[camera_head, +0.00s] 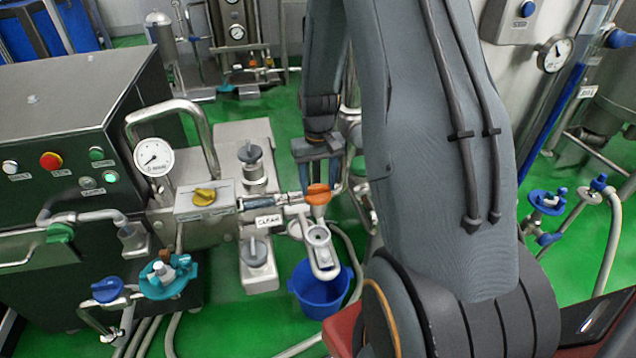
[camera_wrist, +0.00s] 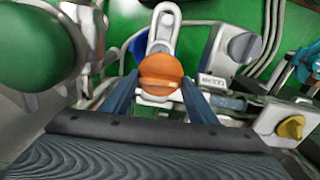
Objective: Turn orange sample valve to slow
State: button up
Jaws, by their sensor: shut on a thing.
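The orange sample valve handle (camera_head: 318,194) sits on a steel sample pipe above a blue bucket (camera_head: 322,290), right of a plate marked "CLEAN". In the wrist view the orange handle (camera_wrist: 160,74) is at the middle, with the pale spout beyond it. My gripper (camera_head: 332,188) reaches down from behind, its fingers at the handle. In the wrist view my gripper (camera_wrist: 157,88) has one dark blue finger on each side of the handle and is shut on it. The handle's underside is hidden, and I cannot read any slow mark.
A yellow knob (camera_head: 204,196) on a steel box is left of the valve. A pressure gauge (camera_head: 153,157) and a dark control cabinet (camera_head: 70,130) stand farther left. Grey hoses run over the green floor. Steel fittings stand close around the valve.

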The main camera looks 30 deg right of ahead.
aim_at(318, 186)
jog(key=shift+n+p, duration=0.6)
jog(key=shift+n, duration=1.9)
jog(key=o, duration=1)
jog(key=shift+o, duration=0.2)
jog(key=shift+r+b, duration=0.9)
jog(key=shift+r, duration=3.05)
